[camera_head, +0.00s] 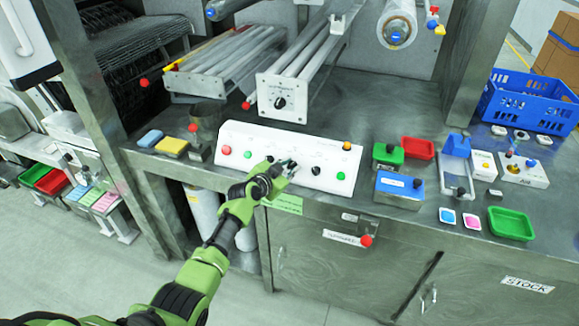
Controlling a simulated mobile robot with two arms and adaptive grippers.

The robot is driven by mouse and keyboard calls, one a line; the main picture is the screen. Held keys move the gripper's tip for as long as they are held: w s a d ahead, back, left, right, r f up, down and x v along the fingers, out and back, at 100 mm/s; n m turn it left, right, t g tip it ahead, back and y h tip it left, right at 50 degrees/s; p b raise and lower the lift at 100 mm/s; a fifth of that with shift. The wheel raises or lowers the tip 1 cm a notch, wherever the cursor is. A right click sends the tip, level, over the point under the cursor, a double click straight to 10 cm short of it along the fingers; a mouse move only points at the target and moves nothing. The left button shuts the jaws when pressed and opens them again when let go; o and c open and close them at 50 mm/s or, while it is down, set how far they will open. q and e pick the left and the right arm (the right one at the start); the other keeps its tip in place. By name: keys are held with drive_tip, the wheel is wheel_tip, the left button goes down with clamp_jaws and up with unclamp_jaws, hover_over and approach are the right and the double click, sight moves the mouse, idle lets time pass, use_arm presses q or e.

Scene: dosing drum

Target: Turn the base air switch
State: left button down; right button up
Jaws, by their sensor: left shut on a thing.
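A white control panel (232,133) with a sloped face stands on the steel bench near its front edge. Its face bears red and green buttons, an orange-topped button and a black knob (316,170). My left gripper (290,167) reaches up from the lower left to the middle of this face. Its fingers are shut on a small switch there, just left of the black knob. The fingers hide most of that switch, so its angle and label cannot be read. My right gripper is not in view.
Right of the panel are a green tray (511,223), a red tray (418,148), a blue box (399,190) and a blue crate (530,102). A yellow block (172,147) lies at left. Rollers stand behind; a red-knobbed lever (366,240) is below the bench edge.

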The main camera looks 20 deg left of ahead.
use_arm(q)
drive_tip(key=shift+n, duration=0.4)
drive_tip(key=n+y+p, duration=0.1)
drive_tip(key=n+p, duration=0.1)
drive_tip(key=n, duration=0.1)
drive_tip(key=shift+d+r, duration=0.1)
drive_tip(key=shift+r, duration=0.05)
drive_tip(key=n+y+p, duration=0.1)
drive_tip(key=n+p, duration=0.1)
drive_tip(key=n, duration=0.2)
drive_tip(key=shift+d+n, duration=0.1)
drive_tip(key=shift+n, duration=0.2)
drive_tip(key=shift+n+y+p, duration=1.1)
drive_tip(key=shift+n+p, duration=0.35)
drive_tip(key=shift+n, duration=1.15)
drive_tip(key=c, duration=2.2)
unclamp_jaws()
